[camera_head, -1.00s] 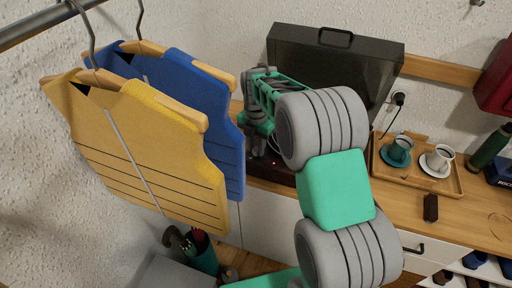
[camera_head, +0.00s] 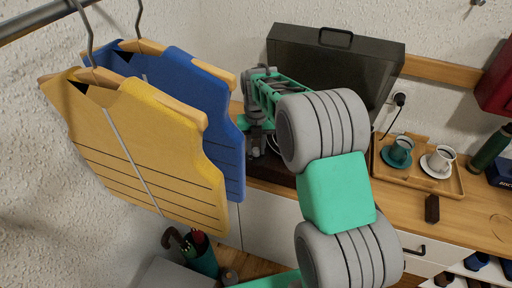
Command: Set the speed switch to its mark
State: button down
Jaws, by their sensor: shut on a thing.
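A dark case with its black lid (camera_head: 340,75) raised stands on the wooden counter. Its reddish-brown base (camera_head: 274,177) shows in part beneath my arm. The speed switch and its mark are not visible; my gripper and arm cover that part of the case. My gripper (camera_head: 256,146) points down at the left part of the base, close to its surface. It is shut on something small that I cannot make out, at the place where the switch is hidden.
Yellow (camera_head: 150,150) and blue (camera_head: 190,100) vests hang at the left, close to my gripper. A wooden tray (camera_head: 447,188) with two cups stands right of the case. A dark block (camera_head: 432,209) lies in front of it. An umbrella stand (camera_head: 205,262) is below.

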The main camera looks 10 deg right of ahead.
aim_at(256, 150)
jog(key=shift+r, duration=0.1)
dwell(0.3)
jog(key=c, duration=1.1)
grip_release()
notch_tip(256, 150, up, 7)
jog(key=shift+r+b, duration=0.2)
jog(key=shift+b, duration=0.3)
jog(key=shift+r, duration=0.2)
